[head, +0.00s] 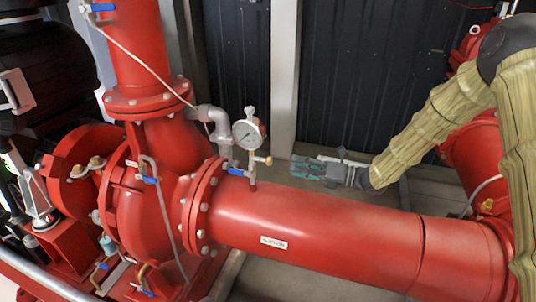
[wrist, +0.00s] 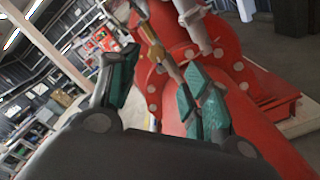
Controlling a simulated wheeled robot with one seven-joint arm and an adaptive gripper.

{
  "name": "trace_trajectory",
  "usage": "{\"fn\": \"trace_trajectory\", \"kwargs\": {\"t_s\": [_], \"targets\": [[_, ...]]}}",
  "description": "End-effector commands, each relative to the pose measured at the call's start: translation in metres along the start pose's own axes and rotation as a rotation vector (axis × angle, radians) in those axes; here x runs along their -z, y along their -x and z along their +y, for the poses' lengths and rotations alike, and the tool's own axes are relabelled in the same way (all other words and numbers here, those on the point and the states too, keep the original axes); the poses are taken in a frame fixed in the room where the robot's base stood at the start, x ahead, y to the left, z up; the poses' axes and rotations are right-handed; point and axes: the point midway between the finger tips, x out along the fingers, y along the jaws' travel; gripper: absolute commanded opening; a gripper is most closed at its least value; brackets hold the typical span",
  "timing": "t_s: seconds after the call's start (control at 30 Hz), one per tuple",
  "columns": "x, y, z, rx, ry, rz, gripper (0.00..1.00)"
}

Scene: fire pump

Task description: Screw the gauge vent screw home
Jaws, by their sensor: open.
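A round white-faced pressure gauge (head: 247,134) stands upright on a short stem above the large red pipe. A pale knob or fitting (head: 250,112) sits on top of it. A small brass side fitting (head: 262,160) sticks out to the right below the dial; I cannot tell for sure which part is the vent screw. My gripper (head: 292,165) is open and empty, to the right of the brass fitting and apart from it in the head view. In the wrist view, brass parts (wrist: 152,40) show beyond and between the teal fingertips.
The red pipe (head: 330,235) runs below my arm, and a bolted flange (head: 204,200) stands left of the gauge. A grey elbow pipe (head: 205,115) and blue-handled valves are close by on the left. Dark wall panels (head: 350,75) and a pale post (head: 284,70) stand behind.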

Motion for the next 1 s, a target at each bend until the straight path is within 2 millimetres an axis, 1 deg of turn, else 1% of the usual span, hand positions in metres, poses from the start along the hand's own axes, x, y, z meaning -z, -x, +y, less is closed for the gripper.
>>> {"fn": "trace_trajectory", "kwargs": {"t_s": [0.17,0.5,0.63,0.8,1.0], "targets": [[-0.001,-0.014,0.001,0.003,-0.001,-0.003,0.48],[-0.002,-0.068,0.001,0.003,-0.001,-0.003,0.48],[-0.002,-0.086,0.001,0.003,-0.002,-0.003,0.48],[-0.001,-0.100,0.000,0.002,-0.001,-0.002,0.48],[-0.001,-0.104,0.000,0.002,-0.001,-0.002,0.48]]}}
